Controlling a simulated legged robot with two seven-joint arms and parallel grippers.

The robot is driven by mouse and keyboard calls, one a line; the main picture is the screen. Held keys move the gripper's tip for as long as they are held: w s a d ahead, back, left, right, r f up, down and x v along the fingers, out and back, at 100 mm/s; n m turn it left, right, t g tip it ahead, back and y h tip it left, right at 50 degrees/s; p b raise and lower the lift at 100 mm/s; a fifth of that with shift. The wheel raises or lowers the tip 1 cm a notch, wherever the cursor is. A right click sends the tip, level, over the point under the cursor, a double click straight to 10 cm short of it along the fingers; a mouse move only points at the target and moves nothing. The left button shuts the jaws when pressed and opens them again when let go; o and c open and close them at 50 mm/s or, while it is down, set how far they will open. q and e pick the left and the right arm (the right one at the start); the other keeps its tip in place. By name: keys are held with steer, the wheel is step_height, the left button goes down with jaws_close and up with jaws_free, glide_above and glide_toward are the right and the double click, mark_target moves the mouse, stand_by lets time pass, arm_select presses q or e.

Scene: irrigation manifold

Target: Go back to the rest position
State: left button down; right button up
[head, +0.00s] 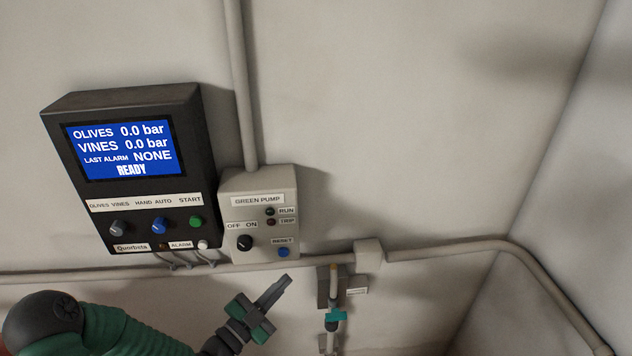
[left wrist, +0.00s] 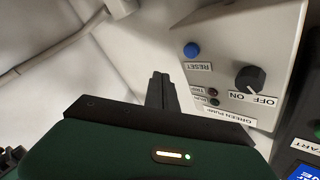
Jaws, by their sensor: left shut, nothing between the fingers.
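My left gripper (head: 277,287) is shut and empty. In the head view it is just below the green pump box (head: 228,187), pointing up and to the right, near the blue reset button (head: 283,252) but apart from it. In the left wrist view the shut fingers (left wrist: 161,88) stand in front of the wall, beside the same box (left wrist: 262,50), with its reset button (left wrist: 191,49) and black off/on knob (left wrist: 249,78) in sight. My right gripper is not in view.
A dark control panel (head: 190,130) with a lit blue screen (head: 122,150) reading READY hangs on the wall to the left. A grey pipe (head: 447,251) runs along the wall. A teal valve (head: 336,316) sits below it. The upper right wall is clear.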

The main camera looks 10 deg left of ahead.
arm_select(q)
steer(key=s+a+f+n+g+y+b, duration=0.1)
steer(key=s+f+n+g+y+b, duration=0.2)
steer(key=f, duration=0.6)
steer(key=s+a+f+n+g+y+b, duration=0.1)
steer(key=f+g+y+b, duration=0.2)
steer(key=f+g+b, duration=0.45)
steer(key=s+f+n+g+y+b, duration=0.1)
steer(key=s+n, duration=0.3)
steer(key=s, duration=0.4)
steer(key=s+f+n+g+y+b, duration=0.1)
steer(key=s+n+g+y, duration=0.1)
steer(key=s+n, duration=0.3)
steer(key=s+g, duration=0.1)
steer(key=s, duration=0.2)
steer(key=shift+a+f+y+b, duration=0.2)
steer(key=shift+f+y+b, duration=0.05)
steer(key=shift+y+b, duration=0.05)
steer(key=shift+a, duration=0.35)
steer(key=shift+d, duration=0.2)
